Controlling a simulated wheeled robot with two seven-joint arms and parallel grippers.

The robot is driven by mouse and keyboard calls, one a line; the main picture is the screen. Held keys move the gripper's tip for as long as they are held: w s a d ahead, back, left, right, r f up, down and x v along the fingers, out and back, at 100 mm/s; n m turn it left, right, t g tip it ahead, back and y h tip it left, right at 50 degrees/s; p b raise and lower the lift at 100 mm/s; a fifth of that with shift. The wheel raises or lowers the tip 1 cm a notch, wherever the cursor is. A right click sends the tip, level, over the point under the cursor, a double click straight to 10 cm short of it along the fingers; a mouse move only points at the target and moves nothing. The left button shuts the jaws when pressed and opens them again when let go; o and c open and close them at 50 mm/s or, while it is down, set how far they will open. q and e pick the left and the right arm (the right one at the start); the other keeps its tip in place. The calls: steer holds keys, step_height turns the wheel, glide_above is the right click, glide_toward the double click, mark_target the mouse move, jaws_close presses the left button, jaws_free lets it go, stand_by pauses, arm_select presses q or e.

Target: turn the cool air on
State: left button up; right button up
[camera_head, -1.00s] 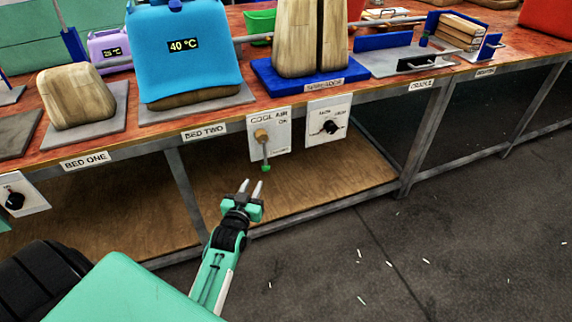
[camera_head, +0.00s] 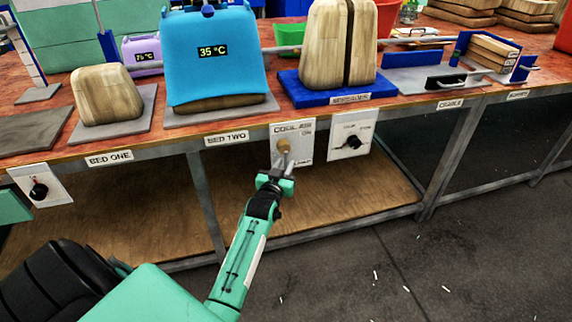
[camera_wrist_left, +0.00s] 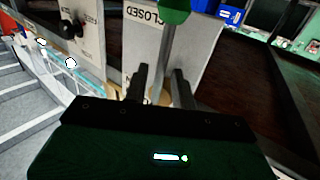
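The white COOL AIR panel (camera_head: 308,146) hangs under the table's front edge, with an ON mark near its upper right. Its brass-coloured pivot (camera_head: 284,145) shows above my left gripper (camera_head: 284,161), which covers most of the lever in the head view. The rod runs between the two open fingers of my left gripper (camera_wrist_left: 160,85), with a gap visible on both sides. My right gripper is out of view.
A dial panel (camera_head: 352,142) sits just right of the lever panel. Above, a blue hood (camera_head: 210,75) reads 35 °C, beside a wooden form on a blue base (camera_head: 309,96). A table leg (camera_head: 205,200) stands to the left, and a wooden lower shelf (camera_head: 350,205) lies below.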

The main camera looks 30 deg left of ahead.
arm_select(q)
steer(key=shift+x, duration=1.05)
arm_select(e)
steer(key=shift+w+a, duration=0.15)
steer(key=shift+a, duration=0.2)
arm_select(q)
jaws_close()
